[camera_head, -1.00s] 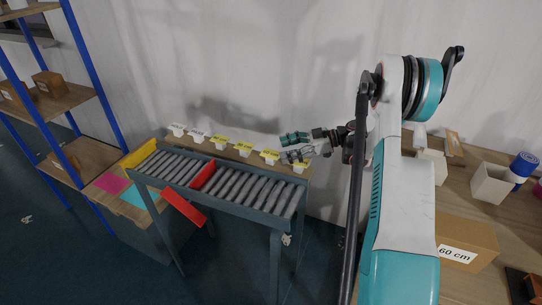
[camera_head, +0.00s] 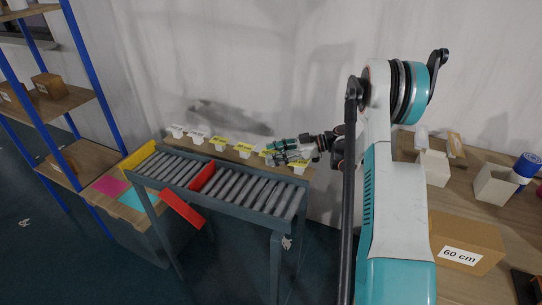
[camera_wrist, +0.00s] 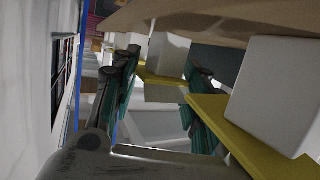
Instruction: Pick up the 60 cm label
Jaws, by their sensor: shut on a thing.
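A row of small label stands runs along the ledge behind the roller conveyor: white cards at the left, yellow cards (camera_head: 219,142) to the right. Their print is too small to read, so I cannot tell which is the 60 cm label. My gripper (camera_head: 271,152) is at the right part of the row, its fingers shut around a yellow label stand (camera_wrist: 160,78), partly hidden by them. In the wrist view, my gripper's fingers (camera_wrist: 165,68) lie on either side of this stand. Another yellow label (camera_wrist: 245,132) with a white block is just right of the right finger.
The roller conveyor (camera_head: 240,190) with a red divider stands in front of the row. A wall is close behind. At the right, a table holds a cardboard box (camera_head: 450,234) marked 60 cm and white containers (camera_head: 492,185). A blue-post shelf (camera_head: 85,70) stands left.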

